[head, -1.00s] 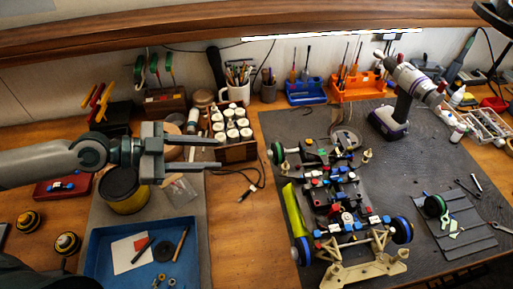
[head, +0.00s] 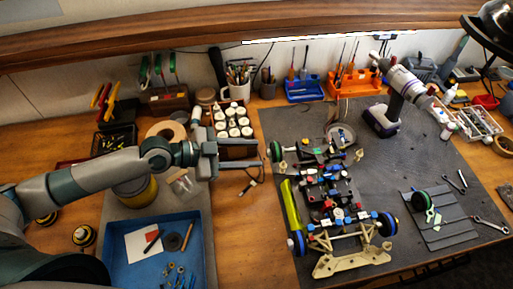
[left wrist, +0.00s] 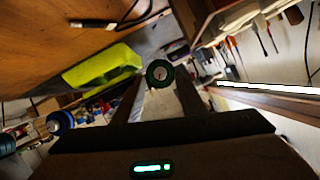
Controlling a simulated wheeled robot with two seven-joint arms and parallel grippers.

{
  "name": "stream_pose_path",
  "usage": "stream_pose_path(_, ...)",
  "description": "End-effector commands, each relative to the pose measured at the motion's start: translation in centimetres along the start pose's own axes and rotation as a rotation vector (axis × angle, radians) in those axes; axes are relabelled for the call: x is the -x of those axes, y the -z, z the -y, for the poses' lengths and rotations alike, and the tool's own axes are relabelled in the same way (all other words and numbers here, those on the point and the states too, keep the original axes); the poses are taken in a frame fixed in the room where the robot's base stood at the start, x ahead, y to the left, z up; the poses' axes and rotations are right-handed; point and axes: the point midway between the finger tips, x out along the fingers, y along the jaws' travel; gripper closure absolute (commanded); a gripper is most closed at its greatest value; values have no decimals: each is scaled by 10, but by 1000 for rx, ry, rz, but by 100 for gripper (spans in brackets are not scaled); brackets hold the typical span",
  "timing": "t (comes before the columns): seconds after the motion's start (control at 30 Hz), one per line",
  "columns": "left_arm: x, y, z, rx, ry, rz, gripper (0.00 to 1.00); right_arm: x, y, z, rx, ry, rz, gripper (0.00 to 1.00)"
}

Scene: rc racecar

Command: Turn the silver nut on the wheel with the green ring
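The car's wheel with the green ring (head: 276,151) is at the chassis's upper left corner in the head view. The left wrist view shows it face-on (left wrist: 152,79), with a small light hub (left wrist: 160,73) at its centre; the nut's details are too small to tell. My left gripper (head: 262,153) is just left of this wheel in the head view, its fingers pointing right at it. Its fingers are apart and empty, and in the left wrist view the wheel shows beyond and between them. The car chassis (head: 333,182) stands on the dark mat. My right gripper is not in view.
A yellow-green body shell (head: 291,206) lies along the chassis's left side. A purple-white drill (head: 385,117), paint jars (head: 233,122) and a blue tray (head: 200,262) stand around.

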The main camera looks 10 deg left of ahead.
Motion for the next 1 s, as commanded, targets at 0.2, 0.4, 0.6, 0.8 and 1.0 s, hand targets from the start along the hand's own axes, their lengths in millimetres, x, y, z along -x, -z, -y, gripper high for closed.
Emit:
stream_pose_path(0.2, -18, 1, 1, 0, 2, -1, 63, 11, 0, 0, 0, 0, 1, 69)
stream_pose_path(0.4, -24, 0, 0, -1, 1, 0, 63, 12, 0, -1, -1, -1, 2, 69)
stream_pose_path(0.6, -24, 0, 0, -1, 1, 0, 63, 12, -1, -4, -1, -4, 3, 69)
stream_pose_path(0.8, -24, 0, 0, -1, 1, 0, 98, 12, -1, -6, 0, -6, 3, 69)
stream_pose_path(1.0, -24, 0, 0, 1, 0, 0, 100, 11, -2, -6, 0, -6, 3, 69)
